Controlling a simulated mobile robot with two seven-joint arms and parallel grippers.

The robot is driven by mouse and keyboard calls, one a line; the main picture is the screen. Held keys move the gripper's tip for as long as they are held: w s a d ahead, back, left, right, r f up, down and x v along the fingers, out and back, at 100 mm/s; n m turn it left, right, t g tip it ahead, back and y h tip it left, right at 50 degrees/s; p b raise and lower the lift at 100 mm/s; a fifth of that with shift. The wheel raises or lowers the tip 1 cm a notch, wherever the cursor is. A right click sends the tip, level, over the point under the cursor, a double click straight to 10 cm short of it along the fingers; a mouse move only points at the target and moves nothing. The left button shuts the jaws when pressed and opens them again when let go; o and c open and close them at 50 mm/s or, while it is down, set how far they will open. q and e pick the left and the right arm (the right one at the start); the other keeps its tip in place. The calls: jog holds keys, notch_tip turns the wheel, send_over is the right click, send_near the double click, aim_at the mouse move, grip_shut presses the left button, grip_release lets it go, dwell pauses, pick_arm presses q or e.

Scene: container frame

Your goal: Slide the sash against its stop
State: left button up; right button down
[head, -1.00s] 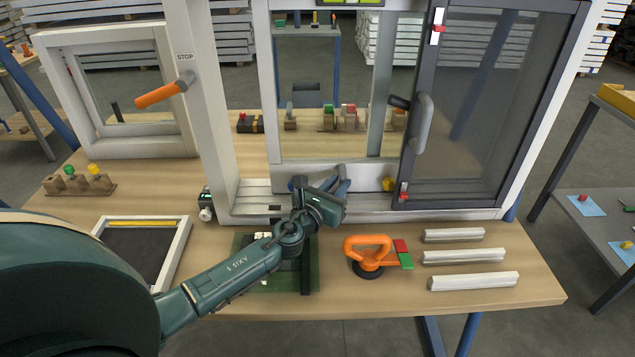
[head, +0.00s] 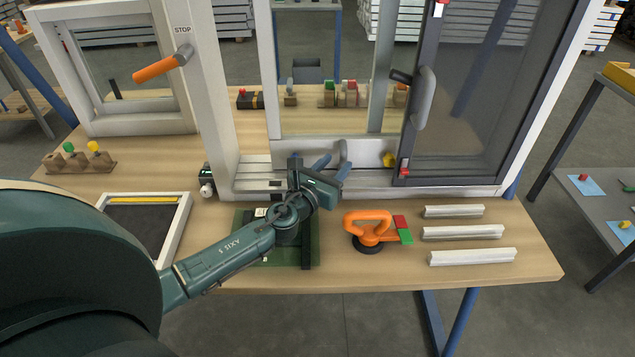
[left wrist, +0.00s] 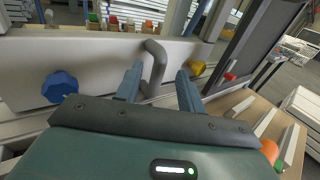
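The white-framed sash with clear glass stands in the middle of the frame; its wide bottom rail (head: 372,150) carries a grey bow handle (left wrist: 155,66). My left gripper (head: 333,168) is in front of this rail. In the left wrist view its two blue fingers (left wrist: 159,76) are apart, with the handle between or just beyond them; I cannot tell if they touch it. The dark-framed sash (head: 480,185) with a grey lever handle (head: 424,98) is at the right. A STOP label (head: 182,30) is on the left post. My right gripper is not in view.
A blue knob (left wrist: 60,87) and a yellow knob (left wrist: 197,67) flank the handle. An orange suction lifter (head: 368,226) and several white profiles (head: 462,232) lie on the bench at front right. A framed dark tray (head: 184,222) lies at left.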

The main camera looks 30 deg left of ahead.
pick_arm(q)
jog(key=s+b, duration=0.1)
jog(key=s, duration=1)
jog(key=shift+a, duration=0.15)
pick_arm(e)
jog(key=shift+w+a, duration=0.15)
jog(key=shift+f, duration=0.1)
